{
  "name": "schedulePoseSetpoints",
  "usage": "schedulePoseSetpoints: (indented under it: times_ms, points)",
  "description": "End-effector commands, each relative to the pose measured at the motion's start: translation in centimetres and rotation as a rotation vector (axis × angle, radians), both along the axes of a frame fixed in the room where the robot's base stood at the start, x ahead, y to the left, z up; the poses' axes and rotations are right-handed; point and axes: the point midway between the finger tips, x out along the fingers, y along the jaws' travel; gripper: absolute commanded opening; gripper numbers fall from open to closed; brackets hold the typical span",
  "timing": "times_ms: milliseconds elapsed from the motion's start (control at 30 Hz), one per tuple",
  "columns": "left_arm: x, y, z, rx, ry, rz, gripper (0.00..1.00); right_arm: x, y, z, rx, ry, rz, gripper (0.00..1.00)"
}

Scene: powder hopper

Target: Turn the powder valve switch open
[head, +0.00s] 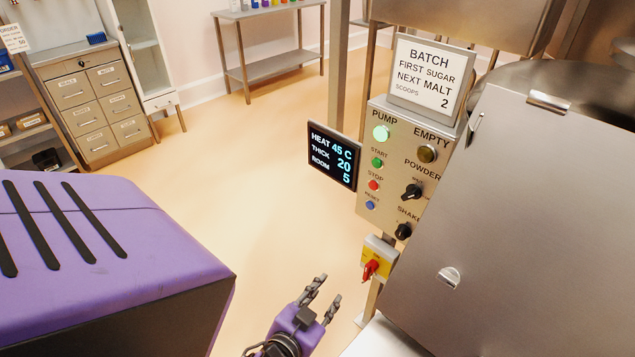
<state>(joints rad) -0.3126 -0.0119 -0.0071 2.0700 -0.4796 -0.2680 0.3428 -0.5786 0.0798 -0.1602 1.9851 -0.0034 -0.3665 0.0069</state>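The powder switch (411,192) is a black rotary knob under the word POWDER on the beige control panel (390,150). Its pointer is tilted; the small position labels beside it are too small to read surely. My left gripper (328,291) is low in the middle of the head view, below and left of the panel. Its two fingers are apart with nothing between them, and it is clear of the knob. My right gripper is not in view.
A red-handled yellow switch (372,267) is lower down. A black display (333,156) juts left. A batch sign (431,76) stands on top. Open floor lies left.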

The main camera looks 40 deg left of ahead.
Motion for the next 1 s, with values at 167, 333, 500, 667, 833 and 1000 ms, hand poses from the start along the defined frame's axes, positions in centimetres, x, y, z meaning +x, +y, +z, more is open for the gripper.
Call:
schedulePoseSetpoints:
  times_ms: [167, 333, 500, 667, 833, 1000]
  points:
    - [-0.1, 0.0, -0.1, 0.000, 0.003, -0.001, 0.31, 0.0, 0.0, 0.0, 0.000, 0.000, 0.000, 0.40]
    - [-0.1, 0.0, -0.1, 0.000, 0.003, -0.001, 0.31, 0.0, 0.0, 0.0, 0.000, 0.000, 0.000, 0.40]
    - [0.6, -0.2, 0.1, 0.002, -0.008, -0.008, 0.31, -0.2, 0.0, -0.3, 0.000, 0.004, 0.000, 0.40]
    - [6.2, -1.2, 2.2, 0.103, -0.090, -0.141, 0.31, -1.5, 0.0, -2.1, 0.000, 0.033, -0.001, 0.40]
    - [14.0, -2.5, 6.2, 0.331, -0.203, -0.318, 0.31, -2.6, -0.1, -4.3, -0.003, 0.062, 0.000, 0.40]
    - [19.0, -2.5, 10.4, 0.516, -0.299, -0.394, 0.31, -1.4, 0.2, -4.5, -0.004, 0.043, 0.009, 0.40]
